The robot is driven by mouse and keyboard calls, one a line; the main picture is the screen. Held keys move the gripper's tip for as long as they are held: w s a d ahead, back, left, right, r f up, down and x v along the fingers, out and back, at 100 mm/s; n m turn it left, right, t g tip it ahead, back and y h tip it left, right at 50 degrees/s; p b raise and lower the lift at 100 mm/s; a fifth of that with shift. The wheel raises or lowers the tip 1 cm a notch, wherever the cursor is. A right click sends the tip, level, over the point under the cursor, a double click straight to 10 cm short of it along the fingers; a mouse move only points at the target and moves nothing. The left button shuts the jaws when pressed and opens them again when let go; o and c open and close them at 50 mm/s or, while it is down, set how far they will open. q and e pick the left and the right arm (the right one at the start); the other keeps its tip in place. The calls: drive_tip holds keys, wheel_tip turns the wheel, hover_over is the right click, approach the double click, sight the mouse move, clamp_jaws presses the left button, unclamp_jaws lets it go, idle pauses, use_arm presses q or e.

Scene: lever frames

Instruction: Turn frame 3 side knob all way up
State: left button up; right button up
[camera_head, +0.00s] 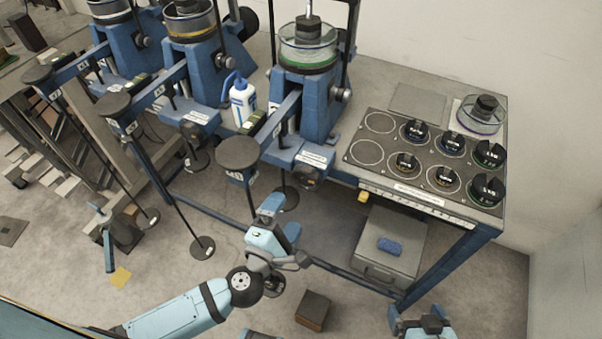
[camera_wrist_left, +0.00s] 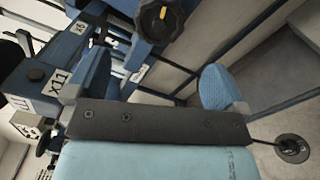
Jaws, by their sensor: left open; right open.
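Several blue lever frames stand in a row in the head view. The nearest, rightmost one (camera_head: 312,105) carries a round glass dish with a green rim. A dark round knob (camera_head: 308,178) sits low on its front right, below a white label. A black lobed knob with a yellow mark (camera_wrist_left: 160,18) shows at the top of the left wrist view. My left gripper (camera_head: 281,217) is open and empty, below and left of the knob, apart from it. Its two blue fingers (camera_wrist_left: 155,85) are spread in the wrist view. My right gripper (camera_head: 425,325) is at the bottom edge, partly cut off.
A panel with weights on round spots (camera_head: 425,160) lies right of the frame. A white-blue bottle (camera_head: 242,100) stands left of it. Round-ended levers (camera_head: 238,152) reach forward. A grey box with a blue item (camera_head: 390,262) is under the bench. A brown block (camera_head: 313,310) lies on the floor.

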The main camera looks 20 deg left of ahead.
sight(305, 181)
use_arm(q)
drive_tip(key=w, duration=0.3)
drive_tip(key=w+d, duration=0.1)
drive_tip(key=w, duration=0.3)
drive_tip(key=w+d, duration=0.1)
drive_tip(key=w, duration=0.3)
drive_tip(key=shift+w+d, duration=0.15)
drive_tip(key=shift+w, duration=0.1)
drive_tip(key=shift+c, duration=0.3)
drive_tip(key=c, duration=0.9)
drive_tip(key=shift+r+p, duration=0.2)
drive_tip(key=shift+p, duration=0.8)
drive_tip(key=shift+f+m, duration=0.1)
drive_tip(key=shift+m, duration=0.2)
drive_tip(key=shift+f, duration=0.15)
drive_tip(key=o, duration=1)
drive_tip(key=shift+c, duration=0.2)
